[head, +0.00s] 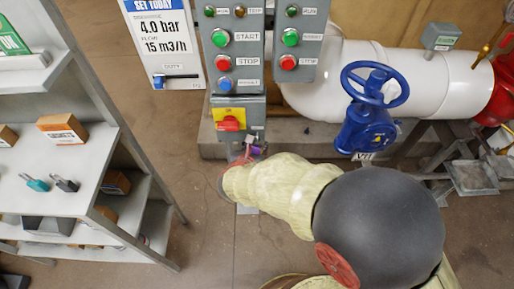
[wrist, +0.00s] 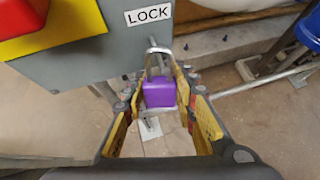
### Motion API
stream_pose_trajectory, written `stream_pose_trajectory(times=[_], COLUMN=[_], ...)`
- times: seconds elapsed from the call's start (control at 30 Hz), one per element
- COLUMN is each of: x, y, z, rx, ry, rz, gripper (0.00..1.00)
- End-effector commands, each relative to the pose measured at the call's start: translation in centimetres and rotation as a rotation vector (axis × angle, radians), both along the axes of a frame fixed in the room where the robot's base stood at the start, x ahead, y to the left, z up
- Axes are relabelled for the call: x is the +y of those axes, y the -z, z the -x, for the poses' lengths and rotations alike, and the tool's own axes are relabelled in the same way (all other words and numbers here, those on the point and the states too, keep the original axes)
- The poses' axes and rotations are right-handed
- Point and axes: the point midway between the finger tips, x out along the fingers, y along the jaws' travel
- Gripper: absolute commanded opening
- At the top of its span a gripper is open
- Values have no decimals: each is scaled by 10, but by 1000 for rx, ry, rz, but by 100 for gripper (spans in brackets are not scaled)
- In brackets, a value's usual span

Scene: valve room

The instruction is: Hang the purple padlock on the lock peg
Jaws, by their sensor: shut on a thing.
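The purple padlock (wrist: 159,93) is between the two yellow-padded fingers of my gripper (wrist: 160,104) in the wrist view. My gripper is shut on its body. The padlock is roughly upright, with its silver shackle pointing up, just below the LOCK label (wrist: 149,14) at the lower edge of the grey switch box (wrist: 100,55). In the head view a little purple of the padlock (head: 255,150) shows below the box, and my arm hides most of the gripper.
A red handle on a yellow plate (head: 231,120) sits on the switch box, close above my gripper. A blue valve wheel (head: 375,84) and white pipe (head: 350,65) stand to the right. A shelf (head: 70,200) with boxes and other padlocks stands at left. Floor between is clear.

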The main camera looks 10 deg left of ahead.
Motion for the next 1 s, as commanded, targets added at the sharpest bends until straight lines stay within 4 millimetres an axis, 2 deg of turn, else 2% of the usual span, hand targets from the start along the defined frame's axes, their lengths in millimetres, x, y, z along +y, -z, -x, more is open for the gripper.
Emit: stream_pose_trajectory(times=[0.07,0.1,0.43,0.77,0.87,1.0], x=[0,0,0,0,1,2], y=[0,0,0,-1,-5,-19], z=[0,0,0,1,7,26], rx=[0,0,0,0,-1,-1], ry=[0,0,0,-1,0,-3], rz=[0,0,0,-1,-1,-2], gripper=[5,30,48,49,49,49])
